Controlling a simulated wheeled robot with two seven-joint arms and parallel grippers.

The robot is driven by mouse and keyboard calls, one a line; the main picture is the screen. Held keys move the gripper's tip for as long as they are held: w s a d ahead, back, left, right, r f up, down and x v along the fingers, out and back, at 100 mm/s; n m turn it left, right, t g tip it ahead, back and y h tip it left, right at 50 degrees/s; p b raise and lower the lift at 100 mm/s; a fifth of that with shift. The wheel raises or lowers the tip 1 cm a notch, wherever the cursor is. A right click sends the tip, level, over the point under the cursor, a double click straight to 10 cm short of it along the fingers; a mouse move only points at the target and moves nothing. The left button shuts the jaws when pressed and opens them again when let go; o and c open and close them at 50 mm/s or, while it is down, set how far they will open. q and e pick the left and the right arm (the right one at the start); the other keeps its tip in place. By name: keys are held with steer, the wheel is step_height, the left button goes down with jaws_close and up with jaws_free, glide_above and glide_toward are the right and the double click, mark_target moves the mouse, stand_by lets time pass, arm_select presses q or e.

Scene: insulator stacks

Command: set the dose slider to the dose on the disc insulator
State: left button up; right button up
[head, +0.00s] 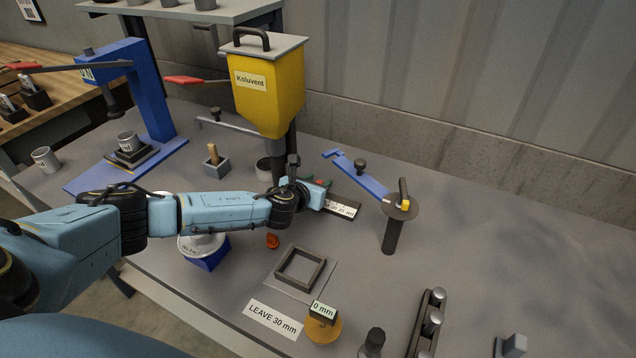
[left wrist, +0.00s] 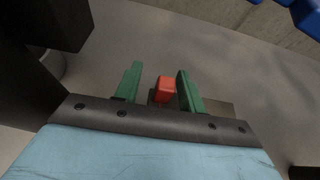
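The dose slider is a dark bar with a white printed scale (head: 342,208) below the yellow Koluvent hopper (head: 268,88). Its red knob (head: 319,183) also shows in the left wrist view (left wrist: 165,90). My left gripper (head: 318,184) is at the slider. In the left wrist view its green fingers (left wrist: 159,80) stand open on both sides of the knob, with a gap on each side. A white disc insulator (head: 203,247) sits on a blue block (head: 208,261), partly behind my left arm. Its printing is too small to read. My right gripper is not in view.
A blue press (head: 150,90) stands at the left. A blue lever arm (head: 358,174) and post (head: 392,236) stand right of the slider. A square frame (head: 300,266), a "LEAVE 30 mm" label (head: 273,319) and a "0 mm" gauge (head: 323,328) are in front.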

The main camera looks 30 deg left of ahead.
arm_select(q)
steer(key=shift+d, duration=0.1)
steer(key=shift+s+r, duration=0.25)
steer(key=shift+s, duration=0.35)
steer(key=p+v, duration=0.3)
steer(key=v, duration=0.8)
steer(key=shift+s, duration=0.2)
steer(key=shift+s+r, duration=0.15)
steer(key=shift+s, duration=0.2)
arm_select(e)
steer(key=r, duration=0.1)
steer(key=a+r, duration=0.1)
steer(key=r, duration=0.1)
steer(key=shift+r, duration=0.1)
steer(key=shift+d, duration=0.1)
